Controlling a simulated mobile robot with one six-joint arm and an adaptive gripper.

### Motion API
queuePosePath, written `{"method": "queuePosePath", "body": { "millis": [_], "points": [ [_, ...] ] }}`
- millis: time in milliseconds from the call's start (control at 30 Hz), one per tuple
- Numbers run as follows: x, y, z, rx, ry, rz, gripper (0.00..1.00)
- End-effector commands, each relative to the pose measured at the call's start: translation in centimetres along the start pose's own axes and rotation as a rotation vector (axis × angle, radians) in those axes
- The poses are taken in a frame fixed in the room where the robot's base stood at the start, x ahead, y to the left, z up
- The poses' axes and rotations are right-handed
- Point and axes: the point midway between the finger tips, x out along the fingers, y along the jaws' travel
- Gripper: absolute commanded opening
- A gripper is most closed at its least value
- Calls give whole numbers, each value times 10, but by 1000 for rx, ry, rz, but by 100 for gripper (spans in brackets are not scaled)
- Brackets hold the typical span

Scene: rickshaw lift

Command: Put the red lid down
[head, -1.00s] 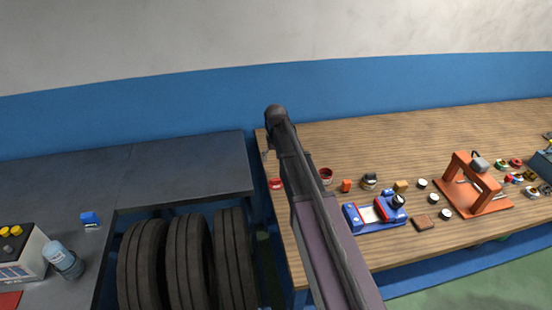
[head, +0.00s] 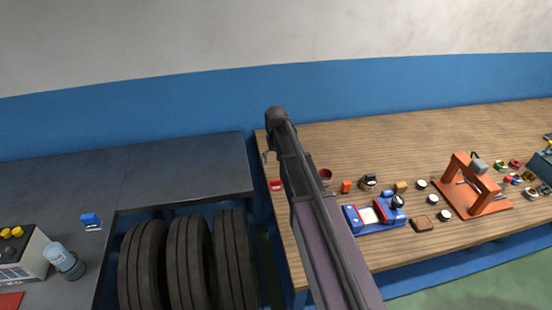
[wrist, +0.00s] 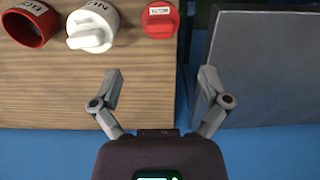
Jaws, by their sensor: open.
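The red lid (head: 276,184) lies on the wooden bench near its left edge in the head view. In the wrist view the red lid (wrist: 160,20) shows a raised grip bar with a white label. My gripper (wrist: 161,74) is open and empty, with its spread fingers apart from the lid. The open red container (wrist: 30,24) stands upright at the top left of the wrist view, and also shows in the head view (head: 326,175). A white container with a white lid (wrist: 92,28) stands between them; my arm hides it in the head view.
A dark bench (head: 190,165) adjoins on the left, with a gap between the benches. Tyres (head: 185,262) stand below it. A blue fixture (head: 374,216), an orange press (head: 473,190) and small parts lie on the right. The back of the wooden bench is clear.

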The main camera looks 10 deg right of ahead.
Motion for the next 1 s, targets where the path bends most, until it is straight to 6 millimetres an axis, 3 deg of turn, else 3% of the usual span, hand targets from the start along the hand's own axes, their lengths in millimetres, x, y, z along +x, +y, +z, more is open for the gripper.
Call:
{"method": "queuePosePath", "body": {
  "millis": [167, 500, 600, 733, 1000],
  "points": [
    [0, 0, 50, 0, -1, 0, 96],
    [0, 2, 179, 0, -1, 1, 96],
    [0, 2, 205, 0, -1, 2, 96],
    [0, 2, 222, 0, -1, 2, 96],
    [0, 2, 223, 0, -2, 2, 96]
  ]
}}
